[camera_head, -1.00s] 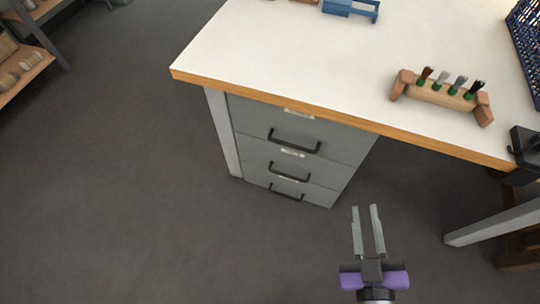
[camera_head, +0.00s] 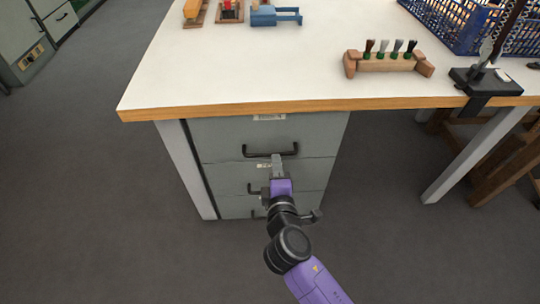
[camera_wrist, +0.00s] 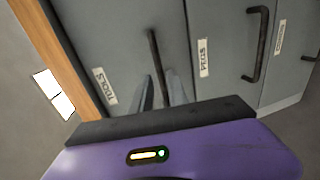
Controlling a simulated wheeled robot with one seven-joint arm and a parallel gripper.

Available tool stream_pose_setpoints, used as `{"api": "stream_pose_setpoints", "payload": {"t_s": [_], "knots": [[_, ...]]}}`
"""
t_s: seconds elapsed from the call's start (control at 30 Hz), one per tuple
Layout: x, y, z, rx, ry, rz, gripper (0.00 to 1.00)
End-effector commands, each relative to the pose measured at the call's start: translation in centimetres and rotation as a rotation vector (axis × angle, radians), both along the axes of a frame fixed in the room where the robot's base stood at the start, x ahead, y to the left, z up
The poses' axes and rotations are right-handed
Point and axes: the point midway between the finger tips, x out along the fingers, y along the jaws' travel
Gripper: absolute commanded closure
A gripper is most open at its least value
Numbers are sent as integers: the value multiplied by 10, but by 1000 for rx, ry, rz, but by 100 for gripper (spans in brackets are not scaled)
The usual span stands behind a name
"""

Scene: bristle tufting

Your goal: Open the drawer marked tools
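The grey drawer unit (camera_head: 230,135) stands under the bench. Its top drawer, nearest the bench top, bears the label TOOLS (camera_wrist: 105,85), and it looks closed. That drawer's black bar handle (camera_head: 285,153) also shows in the wrist view (camera_wrist: 154,50). My gripper (camera_head: 277,160) is at this handle. In the wrist view its two fingers (camera_wrist: 161,92) are apart, one on each side of the handle bar, with small gaps showing. Whether either finger touches the bar is unclear.
The drawer below is marked PEGS (camera_wrist: 204,57) and has its own handle (camera_wrist: 258,45); a further drawer is under it. The bench top (camera_head: 230,70) overhangs above. It carries a wooden brush rack (camera_head: 385,62), a blue basket (camera_head: 440,25) and a black clamp stand (camera_head: 485,82).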

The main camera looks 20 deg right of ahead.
Motion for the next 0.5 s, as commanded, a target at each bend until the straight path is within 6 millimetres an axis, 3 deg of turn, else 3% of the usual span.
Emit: {"api": "stream_pose_setpoints", "payload": {"t_s": [0.23,0.5], "knots": [[36,-11,-9,4,-2,0,80],[51,-16,-11,3,-1,1,80]]}}
